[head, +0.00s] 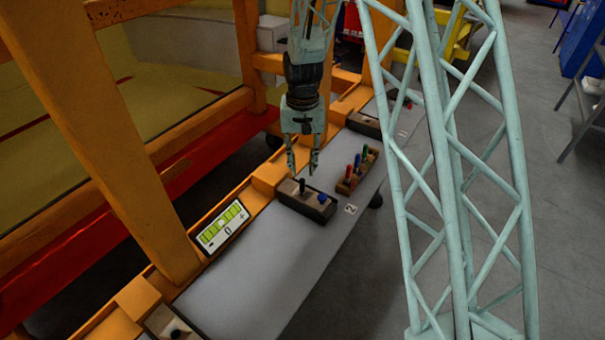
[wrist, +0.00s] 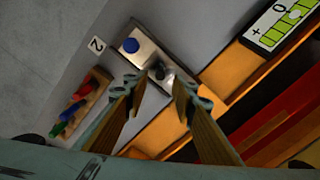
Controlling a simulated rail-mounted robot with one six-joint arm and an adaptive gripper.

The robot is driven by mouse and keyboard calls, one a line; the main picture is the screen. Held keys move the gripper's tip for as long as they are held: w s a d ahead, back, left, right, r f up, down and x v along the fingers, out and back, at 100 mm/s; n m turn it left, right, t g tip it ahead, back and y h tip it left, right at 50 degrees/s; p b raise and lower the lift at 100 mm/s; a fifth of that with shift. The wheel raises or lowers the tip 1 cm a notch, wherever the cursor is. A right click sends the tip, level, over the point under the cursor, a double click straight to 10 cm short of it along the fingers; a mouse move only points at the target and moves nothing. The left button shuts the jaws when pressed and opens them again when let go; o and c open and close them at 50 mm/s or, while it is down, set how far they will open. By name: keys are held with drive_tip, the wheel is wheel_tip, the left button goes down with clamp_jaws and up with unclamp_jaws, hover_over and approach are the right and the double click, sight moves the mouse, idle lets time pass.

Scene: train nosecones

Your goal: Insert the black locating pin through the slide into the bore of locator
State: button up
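The locator (head: 292,200) is a dark block with a light metal top on the grey shelf, near the label 2. The black locating pin (head: 302,186) stands upright at its left part; a blue knob (head: 322,198) is at its right. In the wrist view the black pin (wrist: 160,72) lies between my fingertips in the picture, and the blue knob (wrist: 130,45) is up and left of it. My gripper (head: 302,172) is open and points down just above the pin, holding nothing. How deep the pin sits, and the bore itself, cannot be told.
A wooden rack (head: 352,177) with red, green and blue pins stands right of the locator. A green level gauge (head: 222,226) is at the left. Similar blocks (head: 365,125) are at both shelf ends. Orange beams (head: 100,120) border the shelf (head: 255,270), which is bare at front.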

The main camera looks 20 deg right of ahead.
drive_tip(key=shift+r, duration=1.5)
drive_tip(key=shift+r, duration=0.1)
drive_tip(key=shift+s+r, duration=0.1)
drive_tip(key=shift+r, duration=0.15)
drive_tip(key=s+r+n+t, duration=0.1)
drive_tip(key=s+r, duration=0.8)
drive_tip(key=r, duration=0.4)
drive_tip(key=s+r+n+t, duration=0.1)
drive_tip(key=s+r, duration=0.9)
drive_tip(key=r, duration=0.2)
drive_tip(key=s+r+t, duration=0.1)
drive_tip(key=s+r, duration=0.2)
drive_tip(key=s, duration=0.9)
drive_tip(key=s+r+n, duration=0.1)
drive_tip(key=s+r, duration=0.3)
drive_tip(key=s, duration=0.8)
drive_tip(key=shift+s+r+t, duration=0.15)
drive_tip(key=shift+s+t, duration=0.25)
drive_tip(key=shift+s, duration=0.1)
